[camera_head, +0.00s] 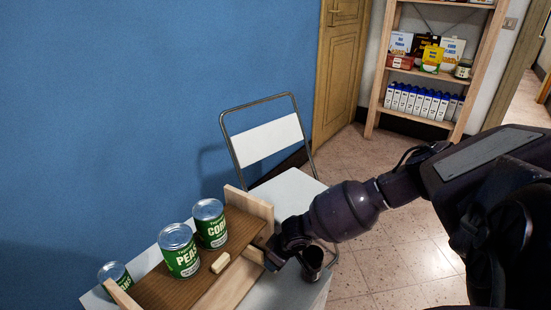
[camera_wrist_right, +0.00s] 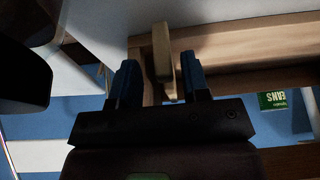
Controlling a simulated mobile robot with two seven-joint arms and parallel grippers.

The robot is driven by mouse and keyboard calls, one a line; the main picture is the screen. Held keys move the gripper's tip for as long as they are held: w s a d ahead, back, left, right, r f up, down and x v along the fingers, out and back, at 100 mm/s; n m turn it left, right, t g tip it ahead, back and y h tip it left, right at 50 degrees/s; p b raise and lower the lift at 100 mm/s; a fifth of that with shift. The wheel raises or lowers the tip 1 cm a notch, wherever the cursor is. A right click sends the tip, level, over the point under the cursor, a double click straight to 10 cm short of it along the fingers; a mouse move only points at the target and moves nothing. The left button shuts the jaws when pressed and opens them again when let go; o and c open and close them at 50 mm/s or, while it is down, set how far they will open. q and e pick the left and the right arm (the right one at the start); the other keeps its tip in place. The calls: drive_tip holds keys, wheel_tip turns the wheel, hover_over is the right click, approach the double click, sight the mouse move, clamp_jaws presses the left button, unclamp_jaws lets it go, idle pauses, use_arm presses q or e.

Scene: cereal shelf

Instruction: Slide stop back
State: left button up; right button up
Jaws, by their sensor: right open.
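A wooden rack (camera_head: 262,204) stands on the white table, with a brown board (camera_head: 160,291) between its end walls. A small pale wood block (camera_head: 220,262) lies on the board near its front edge; I cannot tell whether it is part of the stop. My right gripper (camera_head: 268,256) is at the rack's right end. In the right wrist view its open blue-tipped fingers (camera_wrist_right: 160,80) stand on either side of a pale wooden piece (camera_wrist_right: 163,52), likely the stop's end. Contact with the fingers is unclear. My left gripper is out of view.
A dark cup-like thing (camera_head: 312,260) is close beside my right wrist. A chair (camera_head: 266,140) stands behind the table.

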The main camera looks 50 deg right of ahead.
use_arm(q)
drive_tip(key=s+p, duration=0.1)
drive_tip(key=p, duration=0.1)
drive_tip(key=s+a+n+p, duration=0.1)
drive_tip(key=p, duration=0.1)
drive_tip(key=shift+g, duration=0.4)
use_arm(e)
drive_tip(key=v, duration=1)
drive_tip(key=shift+r, duration=0.15)
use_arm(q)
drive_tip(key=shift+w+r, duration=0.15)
use_arm(e)
drive_tip(key=shift+d, duration=0.1)
drive_tip(key=shift+s, duration=0.1)
